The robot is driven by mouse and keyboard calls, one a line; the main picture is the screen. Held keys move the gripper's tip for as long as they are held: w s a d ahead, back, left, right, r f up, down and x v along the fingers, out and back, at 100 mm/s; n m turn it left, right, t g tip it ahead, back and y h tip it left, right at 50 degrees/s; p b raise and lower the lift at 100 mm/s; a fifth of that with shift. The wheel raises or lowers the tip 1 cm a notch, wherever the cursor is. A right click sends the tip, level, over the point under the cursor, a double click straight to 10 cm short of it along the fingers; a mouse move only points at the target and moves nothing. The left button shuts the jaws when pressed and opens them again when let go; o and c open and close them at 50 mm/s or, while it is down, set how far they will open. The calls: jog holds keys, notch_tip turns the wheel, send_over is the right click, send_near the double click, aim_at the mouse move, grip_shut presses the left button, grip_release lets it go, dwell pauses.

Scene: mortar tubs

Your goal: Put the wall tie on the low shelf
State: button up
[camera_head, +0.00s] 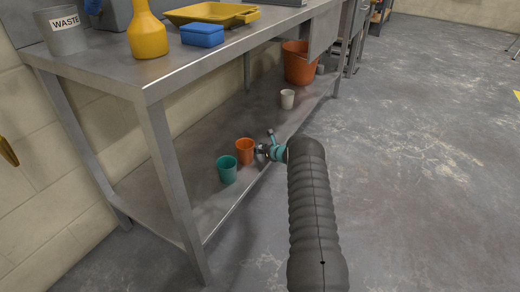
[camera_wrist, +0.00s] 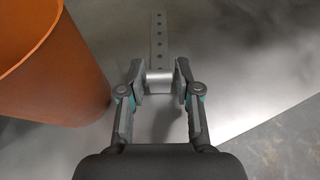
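The wall tie (camera_wrist: 158,42) is a grey metal strip with a row of holes and a wider bent end. It shows in the wrist view, pointing away from me. My gripper (camera_wrist: 160,82) has its two fingers on either side of the bent end, and they look closed on it. In the head view my gripper (camera_head: 262,150) is low over the front part of the low shelf (camera_head: 185,195), beside the orange cup. The tie is too small to make out there. I cannot tell whether it touches the shelf.
An orange cup (camera_head: 244,151) stands close to the left of my gripper, large in the wrist view (camera_wrist: 52,65). A teal cup (camera_head: 227,169) is nearer, a white cup (camera_head: 287,99) and orange bucket (camera_head: 299,64) farther back. The worktop (camera_head: 150,80) is above the shelf.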

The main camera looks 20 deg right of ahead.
jog(key=o, duration=0.4)
jog(key=shift+o, duration=0.2)
jog(key=v, duration=1.2)
jog(key=s+a+r+n+g+y, duration=0.3)
jog(key=a+r+n, duration=0.5)
jog(key=a+r, duration=0.7)
jog(key=s+a+r+n+g, duration=0.4)
jog(key=s+a+r+n, duration=0.55)
jog(key=s+r, duration=0.4)
jog(key=s+a+r+n, duration=0.4)
jog(key=s+a, duration=0.1)
jog(key=s, duration=0.4)
jog(key=s+d+r+n+h, duration=0.2)
jog(key=s+n+h, duration=0.5)
jog(key=s, duration=1.7)
jog(key=n, duration=0.4)
jog(key=shift+d+p, duration=0.15)
jog(key=shift+p, duration=0.2)
